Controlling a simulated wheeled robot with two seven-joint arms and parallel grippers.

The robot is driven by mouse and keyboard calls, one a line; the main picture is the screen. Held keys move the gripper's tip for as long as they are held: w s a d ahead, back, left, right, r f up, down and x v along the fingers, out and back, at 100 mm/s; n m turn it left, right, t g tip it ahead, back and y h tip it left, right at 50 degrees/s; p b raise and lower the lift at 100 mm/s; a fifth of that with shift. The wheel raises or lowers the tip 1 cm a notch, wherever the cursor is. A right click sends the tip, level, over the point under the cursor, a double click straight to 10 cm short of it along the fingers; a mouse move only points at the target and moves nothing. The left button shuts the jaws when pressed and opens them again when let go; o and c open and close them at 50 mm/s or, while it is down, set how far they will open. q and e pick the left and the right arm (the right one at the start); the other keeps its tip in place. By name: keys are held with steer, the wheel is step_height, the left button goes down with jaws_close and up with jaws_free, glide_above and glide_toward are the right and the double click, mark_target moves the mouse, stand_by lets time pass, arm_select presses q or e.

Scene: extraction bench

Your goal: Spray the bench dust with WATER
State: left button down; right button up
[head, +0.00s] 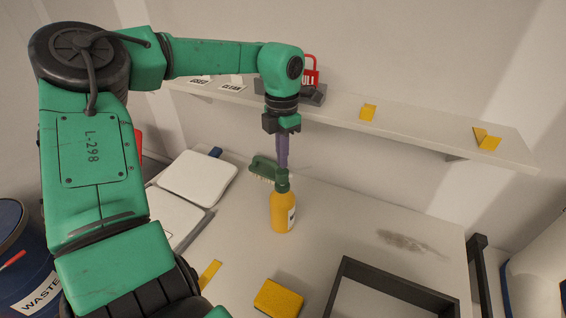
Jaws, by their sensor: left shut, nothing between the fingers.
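An orange-yellow bottle (282,214) with a green spray head stands upright on the bench (330,215). A white label shows at its right side, but I cannot read it. A dark smudge of dust (412,243) lies on the bench to the right of the bottle. My left gripper (282,163) points down just above or behind the bottle's green head. Its fingers are shut with nothing between them. I cannot tell whether the fingertips touch the spray head. My right gripper is not in view.
A green brush (263,169) lies behind the bottle. A yellow sponge (279,298) and a black-rimmed frame (400,285) are in front. White pads (197,177) lie left. A shelf (420,130) runs behind, holding a red lock-shaped item (310,68). A blue waste drum (25,265) stands left.

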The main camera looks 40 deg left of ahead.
arm_select(q)
steer(key=shift+f, duration=0.1)
steer(key=shift+f+b, duration=0.85)
steer(key=shift+f, duration=0.15)
steer(key=shift+r+p, duration=0.95)
steer(key=shift+r, duration=0.3)
steer(key=shift+f, duration=0.2)
steer(key=shift+f+b, duration=1)
steer(key=shift+f, duration=0.05)
steer(key=shift+r, duration=0.1)
steer(key=shift+r+p, duration=0.9)
steer(key=shift+r, duration=0.2)
